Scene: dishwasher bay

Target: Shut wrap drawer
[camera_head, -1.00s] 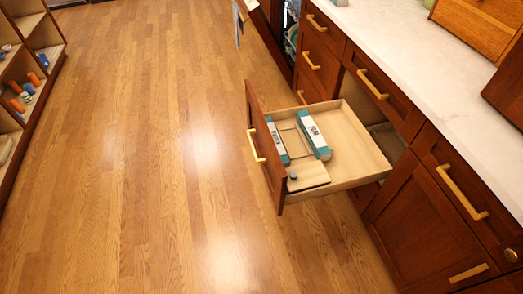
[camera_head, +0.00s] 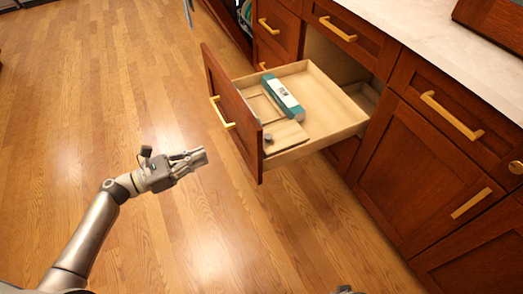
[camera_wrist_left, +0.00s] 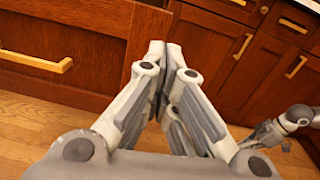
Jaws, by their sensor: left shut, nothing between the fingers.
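The wrap drawer (camera_head: 234,107) is pulled well out of the cabinet, its dark red wooden front with a brass bar handle (camera_head: 222,112) facing left. Inside lie a teal and white wrap box (camera_head: 283,97) and a small wooden board with a dark knob (camera_head: 286,136). My left gripper (camera_head: 203,157) is shut and empty, in front of the drawer front and below the handle, apart from it in the head view. The left wrist view shows its closed fingers (camera_wrist_left: 167,45) with a brass handle (camera_wrist_left: 38,61) on a wooden front at left.
Cabinets with brass handles (camera_head: 452,116) line the right under a pale countertop (camera_head: 420,30). A wooden box (camera_head: 492,22) stands on the countertop. The wood floor (camera_head: 110,110) left of the drawer is clear. Part of my other arm shows in the left wrist view.

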